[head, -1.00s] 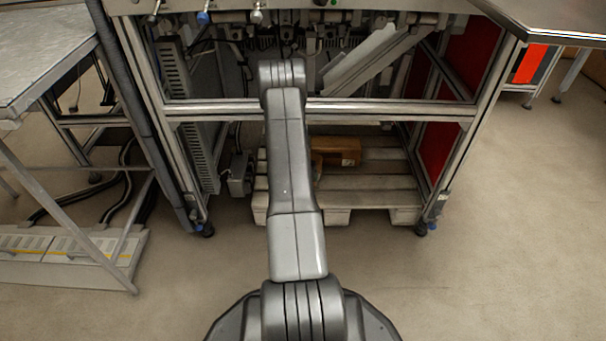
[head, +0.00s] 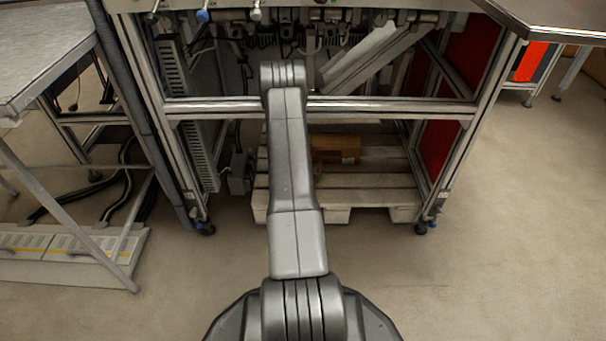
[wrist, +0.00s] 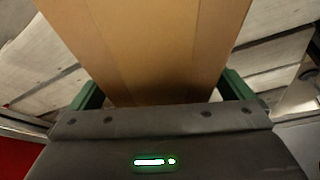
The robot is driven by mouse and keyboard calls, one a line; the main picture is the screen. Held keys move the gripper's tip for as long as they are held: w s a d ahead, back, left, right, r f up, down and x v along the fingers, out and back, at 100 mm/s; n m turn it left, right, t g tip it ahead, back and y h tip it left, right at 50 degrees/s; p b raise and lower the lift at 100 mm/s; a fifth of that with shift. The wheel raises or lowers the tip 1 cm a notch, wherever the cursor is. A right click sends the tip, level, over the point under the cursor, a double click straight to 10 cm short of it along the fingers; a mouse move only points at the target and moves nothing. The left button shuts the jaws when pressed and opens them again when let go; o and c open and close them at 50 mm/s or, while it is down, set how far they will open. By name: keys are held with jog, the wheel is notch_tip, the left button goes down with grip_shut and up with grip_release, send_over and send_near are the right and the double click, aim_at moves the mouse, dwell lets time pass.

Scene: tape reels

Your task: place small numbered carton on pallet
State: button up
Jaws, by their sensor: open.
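A small brown carton (head: 337,148) rests on the wooden pallet (head: 368,196) under the machine frame, partly hidden by my arm in the head view. In the wrist view a brown carton face (wrist: 150,45) fills the upper middle, close to my gripper (wrist: 162,92). The green fingers are apart, one on each side of the carton. I cannot tell whether they touch it. Pale pallet slats (wrist: 50,62) show on both sides behind it. My gripper is hidden in the head view. No number is readable.
The machine frame's crossbar (head: 390,110) runs above the pallet, and its legs stand on either side. A red panel (head: 437,153) closes part of the right side. A grey table (head: 40,60) stands at the left. The floor at the front right is clear.

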jog(key=p+v, duration=0.1)
jog(key=v, duration=0.9)
jog(key=shift+r, duration=0.2)
jog(key=shift+s+a+r, duration=0.1)
jog(key=shift+s+r, duration=0.25)
jog(key=shift+r, duration=0.3)
